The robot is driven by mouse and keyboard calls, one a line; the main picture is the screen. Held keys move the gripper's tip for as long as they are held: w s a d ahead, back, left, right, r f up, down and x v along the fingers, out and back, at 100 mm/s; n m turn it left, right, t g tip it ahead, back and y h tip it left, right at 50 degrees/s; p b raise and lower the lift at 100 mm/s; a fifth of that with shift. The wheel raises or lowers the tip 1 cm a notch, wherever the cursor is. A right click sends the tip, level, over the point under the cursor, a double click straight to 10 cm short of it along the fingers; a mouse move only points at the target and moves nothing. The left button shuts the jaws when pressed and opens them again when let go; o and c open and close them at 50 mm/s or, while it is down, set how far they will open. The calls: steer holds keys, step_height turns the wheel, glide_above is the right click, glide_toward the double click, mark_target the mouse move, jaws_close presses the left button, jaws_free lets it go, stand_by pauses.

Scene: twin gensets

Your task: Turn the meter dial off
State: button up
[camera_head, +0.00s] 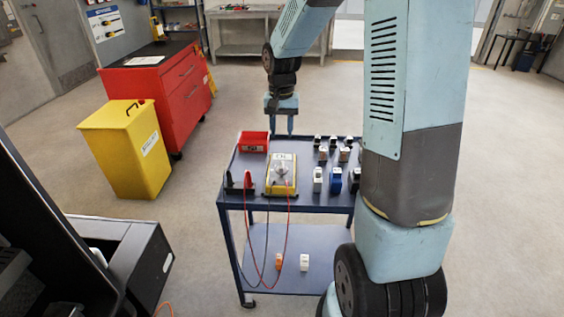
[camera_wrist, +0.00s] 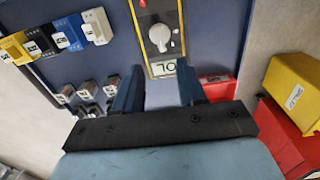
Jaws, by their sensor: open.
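The yellow meter (camera_head: 281,174) lies on the blue cart top, its grey face and dial up. In the wrist view the meter (camera_wrist: 149,50) shows its round light-grey dial (camera_wrist: 160,36) and a display (camera_wrist: 163,68) reading "OL". A red button or spot sits beside the dial. My gripper (camera_head: 281,126) points down over the far edge of the cart, beyond the meter in the head view. In the wrist view my gripper (camera_wrist: 162,88) has its two fingers apart with nothing between them. The fingers are near the display end, apart from the dial.
A red bin (camera_head: 253,142) stands just behind the meter. Black and red clips (camera_head: 248,180) stand left of it, with leads hanging down. Several small blocks (camera_head: 336,180) stand on the right. A yellow bin (camera_head: 125,148) and red cabinet (camera_head: 172,90) stand left of the cart (camera_head: 305,200).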

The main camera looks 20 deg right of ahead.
mark_target(282, 165)
step_height(282, 165, down, 12)
steer(key=shift+f, duration=0.2)
stand_by(0.4)
jaws_close()
stand_by(0.3)
